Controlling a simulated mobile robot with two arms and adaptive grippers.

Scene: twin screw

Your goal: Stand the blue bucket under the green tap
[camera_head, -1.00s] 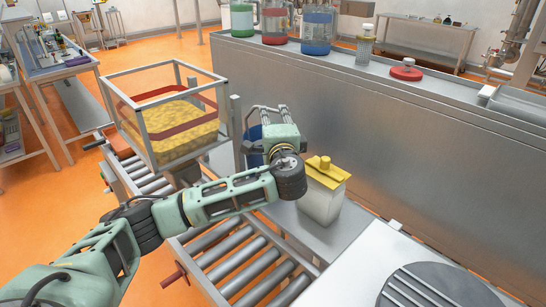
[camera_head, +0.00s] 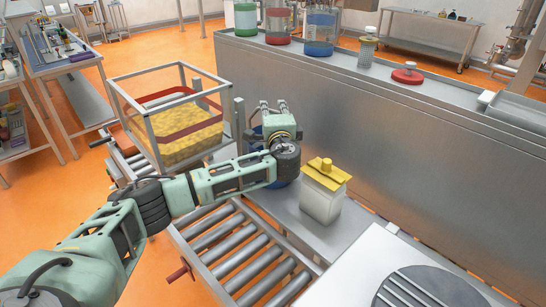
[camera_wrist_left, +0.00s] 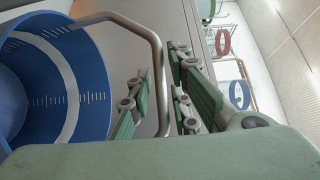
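The blue bucket (camera_wrist_left: 88,75) fills the left of the left wrist view, with white bands and scale marks. In the head view only a strip of it (camera_head: 255,133) shows behind my left gripper. My left gripper (camera_head: 273,103) is at the bucket; its fingers are partly spread. In the left wrist view the bucket's metal handle (camera_wrist_left: 158,60) passes between the fingers (camera_wrist_left: 165,95), with gaps visible. The green-banded tank (camera_head: 244,20) stands on the high counter at the back; I cannot make out its tap. My right gripper is not in view.
A white container with a yellow lid (camera_head: 322,190) stands on the metal shelf just right of my left arm. A framed bin with yellow contents (camera_head: 155,80) sits on the roller conveyor (camera_head: 225,245) at left. Red (camera_head: 277,25) and blue (camera_head: 318,45) tanks stand beside the green one.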

